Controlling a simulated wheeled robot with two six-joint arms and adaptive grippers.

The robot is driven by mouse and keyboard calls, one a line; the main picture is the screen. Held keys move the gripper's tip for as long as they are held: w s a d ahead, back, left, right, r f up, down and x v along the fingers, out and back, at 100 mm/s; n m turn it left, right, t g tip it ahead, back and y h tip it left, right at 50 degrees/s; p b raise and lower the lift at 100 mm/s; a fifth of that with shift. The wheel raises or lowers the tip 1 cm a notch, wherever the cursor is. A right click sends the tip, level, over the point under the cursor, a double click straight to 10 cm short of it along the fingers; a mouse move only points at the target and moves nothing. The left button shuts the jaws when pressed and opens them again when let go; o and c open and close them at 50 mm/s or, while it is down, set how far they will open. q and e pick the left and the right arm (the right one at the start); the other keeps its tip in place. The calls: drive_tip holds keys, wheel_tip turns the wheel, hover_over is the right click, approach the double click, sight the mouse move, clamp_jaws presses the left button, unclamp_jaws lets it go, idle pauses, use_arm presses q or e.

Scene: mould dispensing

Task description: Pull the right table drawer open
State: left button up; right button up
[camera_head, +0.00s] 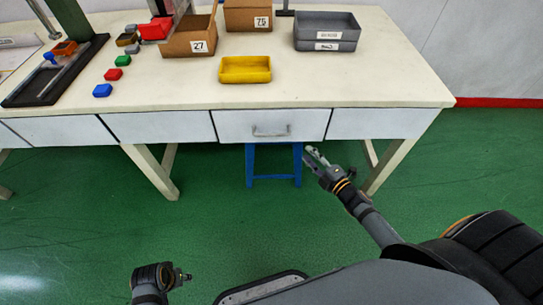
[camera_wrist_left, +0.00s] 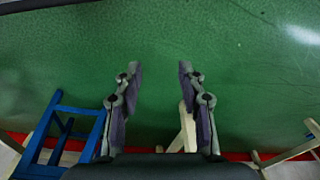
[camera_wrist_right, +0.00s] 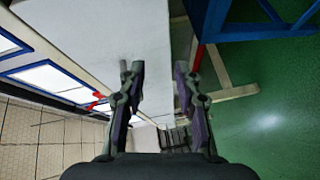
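The right table drawer (camera_head: 240,125) has a white front that looks flush with the neighbouring panels, so it appears closed. Its grey bar handle (camera_head: 271,131) is at the middle of that front. My right gripper (camera_head: 313,155) is in front of and below the drawer's right end, apart from the handle. Its fingers are spread and empty in the right wrist view (camera_wrist_right: 157,75). My left gripper (camera_head: 186,277) is low over the floor, far from the table. It is open and empty in the left wrist view (camera_wrist_left: 158,72).
A blue stool (camera_head: 273,183) stands under the drawer, close to my right gripper. The table (camera_head: 340,85) carries a yellow tray (camera_head: 245,70), grey bins (camera_head: 327,32), cardboard boxes and several small coloured blocks. The green floor (camera_head: 90,220) in front is mostly clear.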

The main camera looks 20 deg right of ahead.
sight(272, 135)
drive_tip(key=a+r+n+y+b, duration=0.4)
drive_tip(key=a+r+n+y, duration=0.1)
drive_tip(key=a+n, duration=0.15)
drive_tip(key=shift+t, duration=0.4)
drive_tip(key=x, duration=1)
drive_tip(key=shift+f+p, duration=0.1)
drive_tip(key=shift+p, duration=0.25)
use_arm(q)
drive_tip(key=shift+w+d+f, duration=0.25)
drive_tip(key=shift+d+f, duration=0.05)
drive_tip(key=shift+f, duration=0.35)
use_arm(e)
clamp_jaws()
